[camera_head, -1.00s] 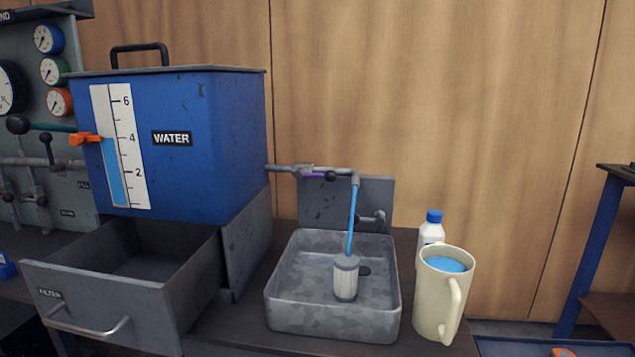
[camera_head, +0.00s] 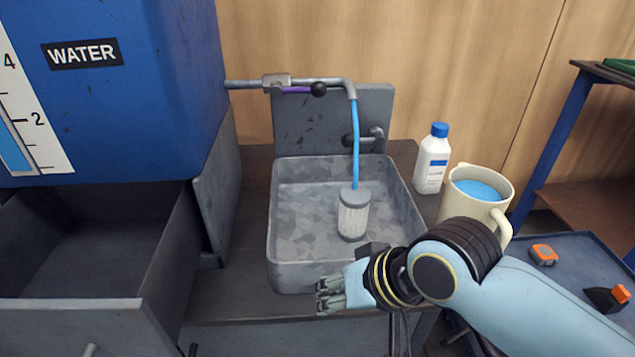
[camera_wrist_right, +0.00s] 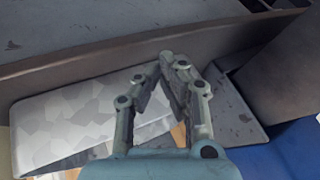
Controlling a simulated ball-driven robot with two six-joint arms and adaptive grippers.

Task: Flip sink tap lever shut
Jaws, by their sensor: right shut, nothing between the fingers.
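The tap's lever is a purple bar (camera_head: 296,90) with a black ball knob (camera_head: 318,89), lying along the pipe (camera_head: 250,84) above the sink (camera_head: 285,275). A blue stream of water (camera_head: 355,140) runs from the spout onto a filter cartridge (camera_head: 353,215) standing in the sink. My right gripper (camera_head: 322,296) is shut and empty, in front of the sink's near wall, well below the lever and apart from it. In the right wrist view its fingertips (camera_wrist_right: 172,58) meet. My left gripper is not in view.
A blue water tank (camera_head: 140,110) and an open drawer (camera_head: 70,310) stand at left. A white bottle (camera_head: 432,160) and a cream jug of water (camera_head: 465,205) stand right of the sink. A blue tray (camera_head: 565,285) lies at far right. Air above the sink is mostly clear.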

